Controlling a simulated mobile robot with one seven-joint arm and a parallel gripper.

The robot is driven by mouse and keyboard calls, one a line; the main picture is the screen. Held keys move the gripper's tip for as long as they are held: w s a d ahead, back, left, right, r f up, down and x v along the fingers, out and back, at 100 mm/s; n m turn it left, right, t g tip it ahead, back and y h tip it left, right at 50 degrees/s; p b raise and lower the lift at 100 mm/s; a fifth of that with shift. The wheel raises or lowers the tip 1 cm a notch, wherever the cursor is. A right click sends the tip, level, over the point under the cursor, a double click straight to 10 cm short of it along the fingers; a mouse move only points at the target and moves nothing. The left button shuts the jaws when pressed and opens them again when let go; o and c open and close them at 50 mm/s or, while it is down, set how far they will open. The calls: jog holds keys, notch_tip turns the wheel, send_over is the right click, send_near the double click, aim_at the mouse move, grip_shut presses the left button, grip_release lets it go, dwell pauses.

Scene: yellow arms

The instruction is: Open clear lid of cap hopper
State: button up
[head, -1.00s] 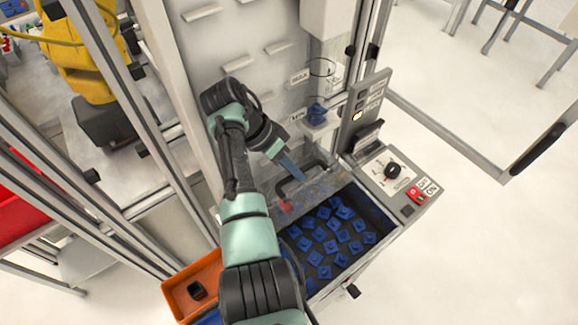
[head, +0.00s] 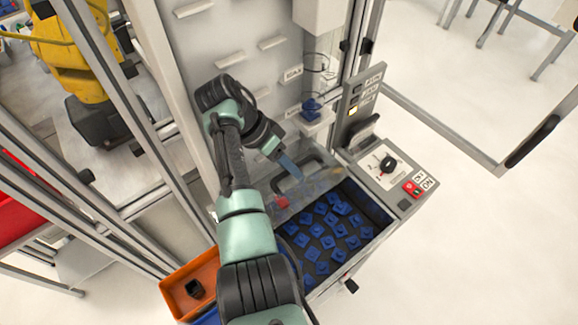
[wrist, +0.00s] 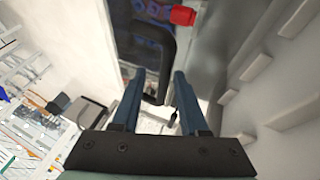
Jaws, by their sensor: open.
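The cap hopper (head: 372,240) is a dark bin with several blue caps lying in it. Its clear lid (head: 318,184) shows at the bin's back, with a black handle (head: 313,160) and a small red piece (head: 281,201) near its left side. The front caps show uncovered; the lid's exact tilt is hard to tell. My gripper (head: 290,167), with blue fingers, is beside the handle. In the wrist view my gripper (wrist: 159,73) is open, and the black handle (wrist: 167,45) runs between its fingers. I cannot see contact.
An orange tray (head: 172,291) with a black part stands left of the hopper. A control panel (head: 385,168) with a knob and red button is on the right. A pale wall (head: 225,50) with ledges rises behind. Metal frame posts (head: 110,90) stand left.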

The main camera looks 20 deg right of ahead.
notch_tip(320, 180, up, 10)
jog(key=p, duration=0.1)
jog(key=shift+f, duration=0.15)
